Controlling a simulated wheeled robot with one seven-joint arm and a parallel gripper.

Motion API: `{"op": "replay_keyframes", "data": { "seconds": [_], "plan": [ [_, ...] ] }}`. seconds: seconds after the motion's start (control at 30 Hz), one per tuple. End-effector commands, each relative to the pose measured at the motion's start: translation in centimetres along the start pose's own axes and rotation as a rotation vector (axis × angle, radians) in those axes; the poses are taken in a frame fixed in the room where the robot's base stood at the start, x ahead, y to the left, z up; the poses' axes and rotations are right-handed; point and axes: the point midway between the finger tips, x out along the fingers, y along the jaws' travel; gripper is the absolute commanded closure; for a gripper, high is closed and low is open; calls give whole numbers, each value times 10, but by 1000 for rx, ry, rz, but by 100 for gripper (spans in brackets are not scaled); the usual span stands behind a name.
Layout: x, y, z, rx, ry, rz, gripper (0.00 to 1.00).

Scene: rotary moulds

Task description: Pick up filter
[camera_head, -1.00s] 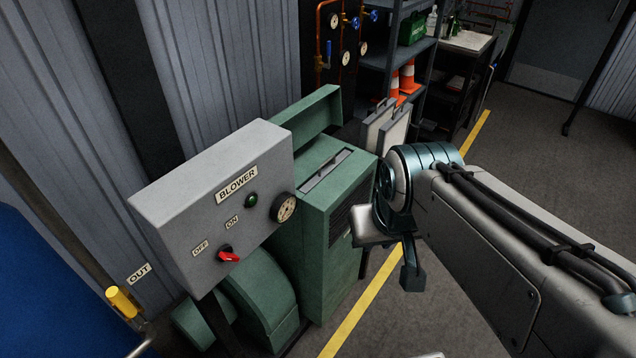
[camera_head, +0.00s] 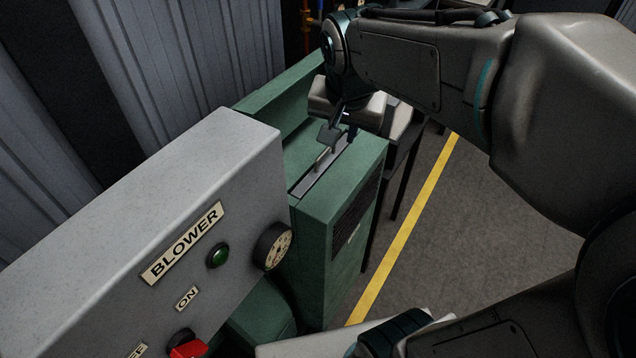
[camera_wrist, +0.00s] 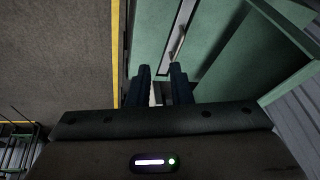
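The filter (camera_head: 307,181) sits in the slot on top of the green blower housing (camera_head: 345,190); only its grey top strip and raised bar handle show, the rest is hidden inside. In the wrist view the filter's handle (camera_wrist: 177,42) lies just ahead of my fingertips. My gripper (camera_head: 335,132) is over the housing top, above the far part of the slot. In the wrist view my gripper (camera_wrist: 161,72) has its two dark fingers apart with a gap between them, and nothing is held. My wrist hides the far end of the slot in the head view.
The green lid (camera_head: 285,97) stands raised along the housing's back side. The grey blower control box (camera_head: 170,205), with a red switch (camera_head: 188,345) and gauge (camera_head: 272,246), rises at the near left. Clear floor lies right of the yellow line (camera_head: 403,240).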

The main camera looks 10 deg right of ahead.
Motion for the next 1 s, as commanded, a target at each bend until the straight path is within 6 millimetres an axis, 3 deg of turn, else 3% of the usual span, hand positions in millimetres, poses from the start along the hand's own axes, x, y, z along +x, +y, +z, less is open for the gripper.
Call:
{"op": "replay_keyframes", "data": {
  "seconds": [0.03,0.2,0.53,0.8,1.0],
  "plan": [
    [27,-7,-3,46,8,7,81],
    [60,-29,-26,207,46,26,81],
    [89,-45,-44,326,81,38,81],
    [140,-42,-48,327,80,40,81],
    [161,-41,-50,326,81,38,81]
  ]
}}
